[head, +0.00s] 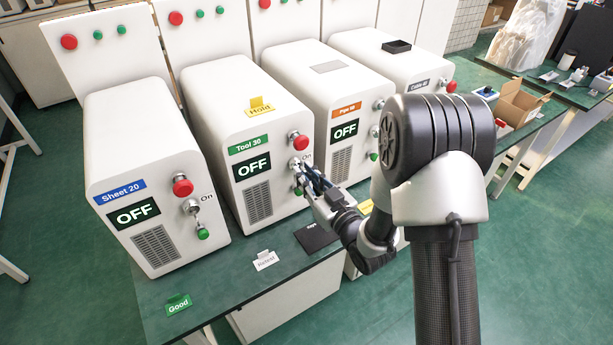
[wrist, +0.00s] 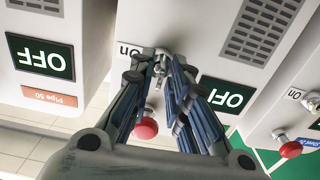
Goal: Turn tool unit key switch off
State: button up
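The tool unit (head: 225,95) is a white cabinet with a green "Tool 30" label. Its display (head: 252,166) reads OFF, and it reads OFF upside down in the wrist view (wrist: 226,95). Its key switch, beside the "On" mark, is mostly covered by my gripper (head: 303,172). In the wrist view my gripper (wrist: 160,68) has its fingertips drawn together at the switch, with the small silver key (wrist: 160,73) between them. The key's exact angle is hard to tell. The unit's red button (head: 299,141) is close to the fingers.
The sheet unit (head: 135,125) stands left, its display OFF. The pipe unit (head: 322,75) stands close right, also OFF. A yellow Hold sign (head: 259,106) sits on the tool unit. A black pad (head: 316,237) and Retest sign (head: 265,260) lie on the green bench in front.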

jog(key=shift+o, duration=0.6)
jog(key=v, duration=0.7)
jog(key=shift+s+d, duration=0.15)
jog(key=shift+s, duration=0.05)
